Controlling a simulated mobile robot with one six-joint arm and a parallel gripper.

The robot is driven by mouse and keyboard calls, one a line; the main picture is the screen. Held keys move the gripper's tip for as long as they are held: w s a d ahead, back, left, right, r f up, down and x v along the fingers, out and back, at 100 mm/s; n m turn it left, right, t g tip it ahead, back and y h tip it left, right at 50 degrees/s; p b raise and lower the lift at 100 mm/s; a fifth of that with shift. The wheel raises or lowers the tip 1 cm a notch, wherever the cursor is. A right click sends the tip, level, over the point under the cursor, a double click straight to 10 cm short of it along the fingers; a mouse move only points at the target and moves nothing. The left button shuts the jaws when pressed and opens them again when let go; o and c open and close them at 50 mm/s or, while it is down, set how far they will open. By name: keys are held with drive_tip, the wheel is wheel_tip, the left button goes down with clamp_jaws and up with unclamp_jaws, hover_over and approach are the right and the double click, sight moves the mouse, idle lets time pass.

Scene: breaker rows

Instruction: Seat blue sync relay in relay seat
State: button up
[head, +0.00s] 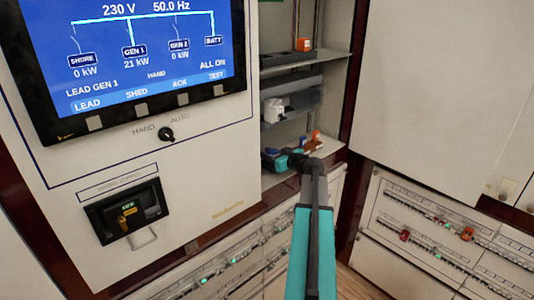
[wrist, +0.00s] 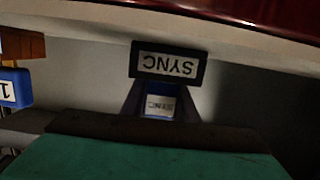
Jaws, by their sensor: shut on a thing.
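The blue sync relay (wrist: 160,106) sits between the dark fingers of my gripper (wrist: 160,95) in the wrist view, its white SYNC label upside down. My gripper is shut on it. A black-framed SYNC plate (wrist: 167,64), also upside down, shows just beyond the relay; whether they touch is unclear. In the head view my gripper (head: 275,160) reaches left into the lowest shelf bay, with a small blue thing, likely the relay (head: 271,152), at its tip. The relay seat itself cannot be made out clearly.
An orange block (wrist: 22,46) and a blue block labelled 1 (wrist: 14,88) stand left in the wrist view. In the head view, an orange block (head: 314,136) stands behind my gripper. A white device (head: 273,110) is on the shelf above. The cabinet panel (head: 225,170) borders the bay.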

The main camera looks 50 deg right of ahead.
drive_tip(key=shift+f+b, duration=0.3)
drive_tip(key=shift+b, duration=0.15)
drive_tip(key=o, duration=1.1)
drive_tip(key=shift+r+p, duration=0.35)
drive_tip(key=shift+p, duration=0.2)
drive_tip(key=b+v, duration=0.3)
drive_tip(key=v, duration=0.9)
